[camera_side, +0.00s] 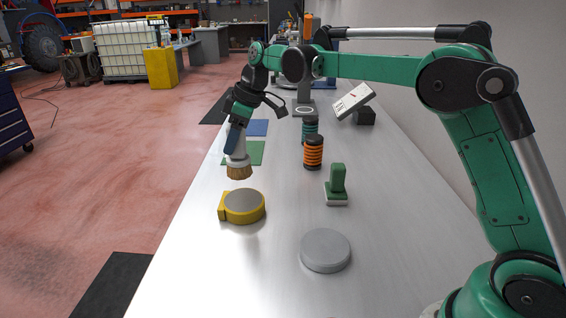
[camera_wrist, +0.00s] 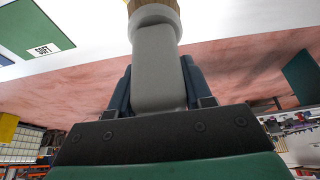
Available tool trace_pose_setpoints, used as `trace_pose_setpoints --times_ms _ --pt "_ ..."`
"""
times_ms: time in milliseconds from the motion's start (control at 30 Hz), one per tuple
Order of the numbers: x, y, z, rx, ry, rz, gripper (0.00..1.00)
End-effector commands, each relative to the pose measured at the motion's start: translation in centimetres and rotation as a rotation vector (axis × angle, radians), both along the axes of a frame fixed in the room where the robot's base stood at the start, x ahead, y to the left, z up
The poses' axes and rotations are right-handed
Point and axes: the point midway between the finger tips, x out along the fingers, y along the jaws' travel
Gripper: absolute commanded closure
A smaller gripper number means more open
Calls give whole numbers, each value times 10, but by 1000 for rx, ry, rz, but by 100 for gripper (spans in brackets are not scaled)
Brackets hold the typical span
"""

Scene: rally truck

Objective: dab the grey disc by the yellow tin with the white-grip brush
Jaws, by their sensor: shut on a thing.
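My gripper (camera_side: 236,140) is shut on the white-grip brush (camera_side: 238,160), which hangs nearly upright with its tan bristles down. In the wrist view its pale grip (camera_wrist: 158,70) stands between my fingers, with only the edge of the bristles showing. The yellow round piece (camera_side: 228,217) lies on the bench with a grey disc face (camera_side: 244,201) on top and a yellow tab at its left. The bristles show just above and behind it in the side view, apart from it. A separate plain grey round tin (camera_side: 325,250) lies nearer, to the right.
A green block with a white base (camera_side: 337,185) stands right of the yellow piece. An orange-and-black cylinder (camera_side: 313,152) and a green-and-black one (camera_side: 310,128) stand behind. The front bench is clear.

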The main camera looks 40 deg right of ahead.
Motion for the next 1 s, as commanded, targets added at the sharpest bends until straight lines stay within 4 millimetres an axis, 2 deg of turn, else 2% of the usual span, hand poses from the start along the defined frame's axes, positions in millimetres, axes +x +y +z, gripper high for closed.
trace_pose_setpoints --times_ms 533,700,1000 --pt "1 -2 -52 0 0 0 100" --pt "0 -2 -59 0 0 0 100" --pt "0 -2 -60 0 0 0 100"
